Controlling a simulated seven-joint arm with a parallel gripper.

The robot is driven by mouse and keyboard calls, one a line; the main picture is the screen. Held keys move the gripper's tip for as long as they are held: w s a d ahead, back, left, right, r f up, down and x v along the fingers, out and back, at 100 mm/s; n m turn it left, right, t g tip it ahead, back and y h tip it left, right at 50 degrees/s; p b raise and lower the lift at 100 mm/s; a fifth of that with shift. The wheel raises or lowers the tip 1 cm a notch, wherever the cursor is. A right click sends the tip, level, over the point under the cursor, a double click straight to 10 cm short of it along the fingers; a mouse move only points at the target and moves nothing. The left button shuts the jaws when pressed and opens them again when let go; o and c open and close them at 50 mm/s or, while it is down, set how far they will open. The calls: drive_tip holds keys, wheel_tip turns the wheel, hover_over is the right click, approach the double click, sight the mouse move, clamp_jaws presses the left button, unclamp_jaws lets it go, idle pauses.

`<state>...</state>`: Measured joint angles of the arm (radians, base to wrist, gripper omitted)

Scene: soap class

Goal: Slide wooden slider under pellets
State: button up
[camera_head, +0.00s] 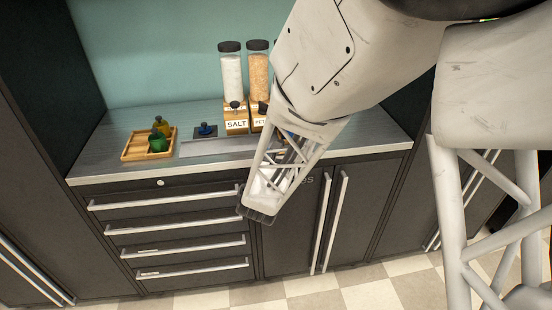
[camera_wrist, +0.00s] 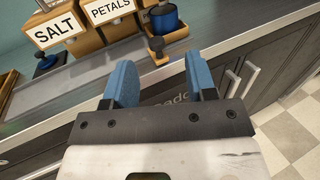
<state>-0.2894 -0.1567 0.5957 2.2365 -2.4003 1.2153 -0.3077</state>
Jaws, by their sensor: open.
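My gripper (camera_head: 258,208) hangs in front of the counter edge in the head view. In the wrist view its two blue fingers (camera_wrist: 160,82) stand apart with nothing between them. A wooden piece with a dark knob (camera_wrist: 156,46), seemingly a slider, juts out below a blue cup (camera_wrist: 165,18), beyond the fingertips and apart from them. To its left are wooden dispenser boxes labelled PETALS (camera_wrist: 110,10) and SALT (camera_wrist: 55,27). I read no label saying pellets. My arm hides the counter to the right in the head view.
Clear tubes of white (camera_head: 231,76) and orange-pink (camera_head: 258,78) contents stand above the boxes. A wooden tray (camera_head: 136,152) with a green cup (camera_head: 157,142) is at the left. A small blue block with a dark knob (camera_head: 206,131) lies between. Drawers with handles (camera_head: 170,223) are below.

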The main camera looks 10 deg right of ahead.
drive_tip(key=shift+s+r, duration=0.3)
drive_tip(key=shift+r, duration=0.2)
drive_tip(key=shift+s+r, duration=0.3)
drive_tip(key=shift+r, duration=0.2)
drive_tip(key=s+d+r+m+g+h, duration=0.2)
drive_tip(key=s+d+r+m+g, duration=0.1)
drive_tip(key=s+d+m+g, duration=0.45)
drive_tip(key=s+d+r+m+g+h, duration=0.2)
drive_tip(key=s+d+r+m+g, duration=0.25)
drive_tip(key=s+d+m, duration=0.45)
drive_tip(key=s+a+r+m+g+y, duration=0.2)
drive_tip(key=s+a+r+m+y, duration=0.1)
drive_tip(key=s+a+m+y, duration=0.6)
drive_tip(key=s+m+y, duration=0.2)
drive_tip(key=s+m, duration=0.2)
drive_tip(key=m, duration=0.2)
drive_tip(key=shift+a+r, duration=0.4)
